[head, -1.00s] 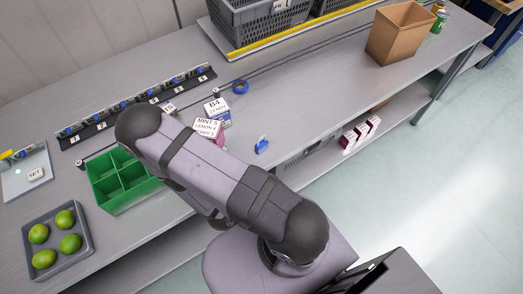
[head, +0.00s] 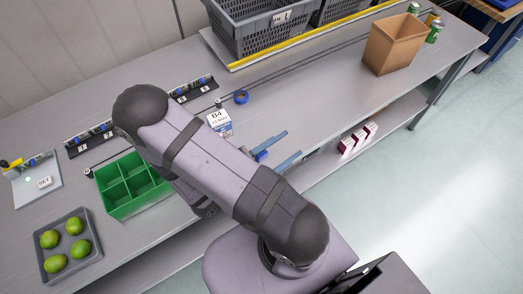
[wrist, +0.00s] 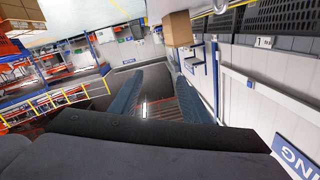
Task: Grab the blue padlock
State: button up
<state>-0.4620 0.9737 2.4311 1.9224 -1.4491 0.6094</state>
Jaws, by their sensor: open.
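The blue padlock (head: 261,156) is near the front edge of the grey bench, right of my forearm in the head view. It is small and partly hidden by my gripper. My gripper (head: 292,144) is open, with its two blue-grey fingers spread. The padlock shows in the gap between the fingers, near their base. I cannot tell whether the fingers are level with it or above it, and I see no contact. In the wrist view my gripper (wrist: 157,76) is also open, with nothing visible between the fingers; the padlock does not show there.
A white-and-blue box marked B4 (head: 219,125) and a roll of blue tape (head: 241,97) are behind the gripper. A green divided tray (head: 128,205) and a grey tray of limes (head: 86,272) are left. A cardboard box (head: 388,52) stands far right; bench between is clear.

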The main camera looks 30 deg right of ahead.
aim_at(258, 161)
jog(key=w+a+f+n+t+y+p, duration=0.1)
jog(key=f+n+t+y, duration=0.1)
jog(key=n, duration=0.1)
jog(key=w+a+f+n+t+y+p, duration=0.2)
jog(key=f+n, duration=0.1)
jog(key=w+a+f+n+t+y+p, duration=0.2)
jog(key=f+n, duration=0.1)
jog(key=shift+a+f+n+t+y, duration=0.1)
jog(key=shift+f+n+t+y, duration=0.1)
jog(key=shift+n+t+y, duration=0.15)
jog(key=shift+a+f+n+y, duration=0.15)
jog(key=shift+f+n+y, duration=0.1)
jog(key=shift+f+n, duration=0.2)
jog(key=shift+w, duration=0.1)
jog(key=shift+x, duration=1.2)
jog(key=shift+r+b, duration=0.1)
jog(key=shift+b, duration=0.2)
jog(key=shift+b+x, duration=0.7)
jog(key=shift+x, duration=1.8)
